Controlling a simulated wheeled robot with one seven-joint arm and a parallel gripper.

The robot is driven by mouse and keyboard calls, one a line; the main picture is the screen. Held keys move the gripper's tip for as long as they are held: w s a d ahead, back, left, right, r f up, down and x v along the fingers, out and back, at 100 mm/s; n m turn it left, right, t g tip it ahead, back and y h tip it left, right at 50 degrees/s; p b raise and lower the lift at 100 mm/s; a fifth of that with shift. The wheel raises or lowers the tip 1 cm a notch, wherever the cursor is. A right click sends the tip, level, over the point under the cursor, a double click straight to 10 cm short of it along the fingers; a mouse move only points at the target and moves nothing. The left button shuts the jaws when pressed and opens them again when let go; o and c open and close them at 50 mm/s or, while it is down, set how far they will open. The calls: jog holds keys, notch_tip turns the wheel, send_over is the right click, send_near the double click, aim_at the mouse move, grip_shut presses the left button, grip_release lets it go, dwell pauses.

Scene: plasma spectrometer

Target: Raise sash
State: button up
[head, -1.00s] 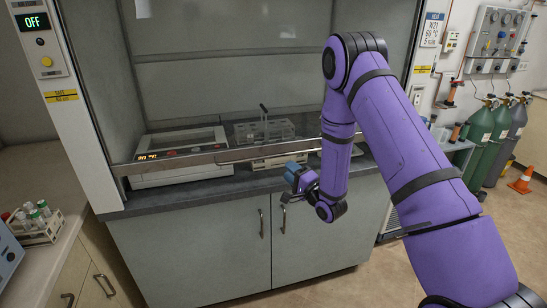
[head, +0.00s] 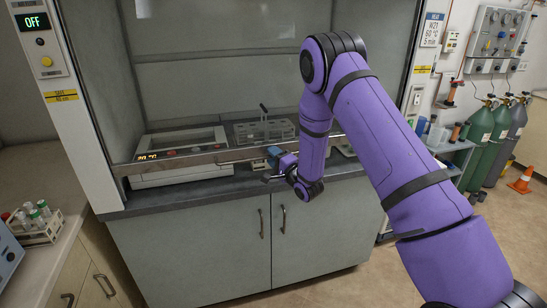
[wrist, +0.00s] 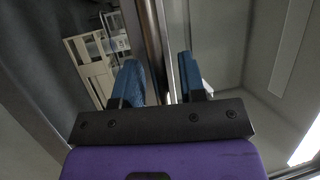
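The fume hood's glass sash (head: 230,85) is low. Its metal bottom rail (head: 190,157) runs a little above the hood's work surface. My gripper (head: 270,165) is at the front of this rail, right of its middle. In the wrist view, the two blue fingers of my gripper (wrist: 160,80) are apart. The rail (wrist: 152,40) runs lengthwise through the gap between them, closer to the left finger. I cannot tell whether either finger touches it. My arm hides the rail's right part in the head view.
Inside the hood are a white instrument (head: 180,155) with a lit display and a clear rack (head: 264,131). A tube rack (head: 38,224) stands on the left bench. Gas cylinders (head: 496,135) and an orange cone (head: 521,180) stand at the right. Floor before the cabinet is clear.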

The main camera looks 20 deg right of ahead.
aim_at(274, 2)
grip_shut()
jog(key=shift+r, duration=0.1)
notch_tip(274, 2, up, 47)
jog(key=shift+r, duration=0.2)
jog(key=shift+o, duration=0.7)
grip_release()
jog(key=v, duration=1.1)
jog(key=shift+w+f, duration=0.1)
